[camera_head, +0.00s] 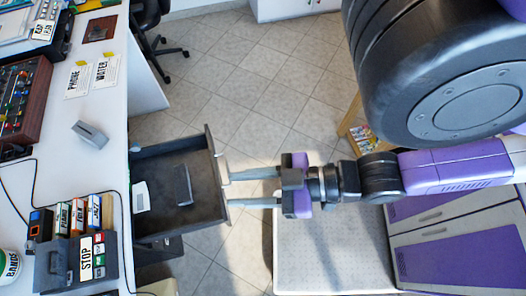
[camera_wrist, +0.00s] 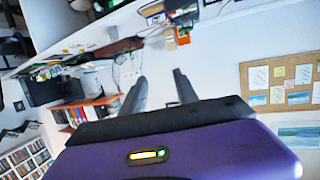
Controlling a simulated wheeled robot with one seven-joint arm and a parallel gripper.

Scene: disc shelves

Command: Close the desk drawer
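The desk drawer (camera_head: 162,165) is dark grey and stands pulled out from the white desk (camera_head: 100,140) on the left in the head view. A dark block (camera_head: 183,185) and a white item (camera_head: 141,196) lie inside it. Its front panel (camera_head: 209,165) faces my gripper, with a light grey piece, perhaps the handle, on its outer side. My gripper (camera_head: 229,191) is open and empty, with its two grey fingers apart and pointing at the panel. The tips are very close to the panel; I cannot tell whether they touch. The fingers also show apart in the wrist view (camera_wrist: 159,77).
The desk top holds a stapler-like grey object (camera_head: 90,134), a STOP-labelled box (camera_head: 92,258) and paper labels. An office chair (camera_head: 150,30) stands behind. A purple-doored cabinet (camera_head: 450,250) is at the right. The tiled floor (camera_head: 235,80) beyond the drawer is clear.

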